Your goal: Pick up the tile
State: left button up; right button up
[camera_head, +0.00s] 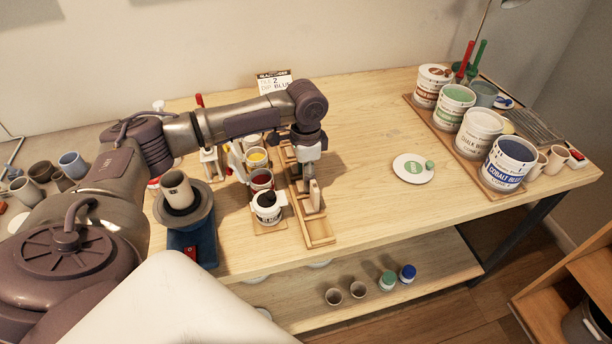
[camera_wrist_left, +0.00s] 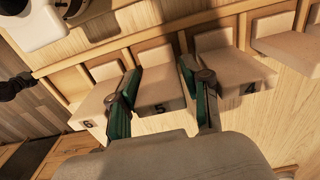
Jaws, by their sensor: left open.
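A row of pale beige tiles stands in a wooden rack (camera_head: 322,238) under my left arm. In the left wrist view the tile marked 5 (camera_wrist_left: 158,92) is in the middle, between the tile marked 6 (camera_wrist_left: 92,104) and the tile marked 4 (camera_wrist_left: 236,72). My left gripper (camera_wrist_left: 160,72) is open, with one green-padded finger on each side of tile 5. I cannot tell whether the pads touch it. In the head view my left gripper (camera_head: 309,172) is low over the rack and hides part of it. My right gripper is not in view.
Small paint pots (camera_head: 267,207) stand just left of the rack. A grey cup (camera_head: 178,190) stands on a blue-based wheel further left. A white round plate (camera_head: 413,168) lies to the right, with clear table between. Large glaze buckets (camera_head: 508,163) line the right side.

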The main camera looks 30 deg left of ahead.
pick_arm(q)
jog(key=c, duration=0.8)
jog(key=shift+r, duration=0.15)
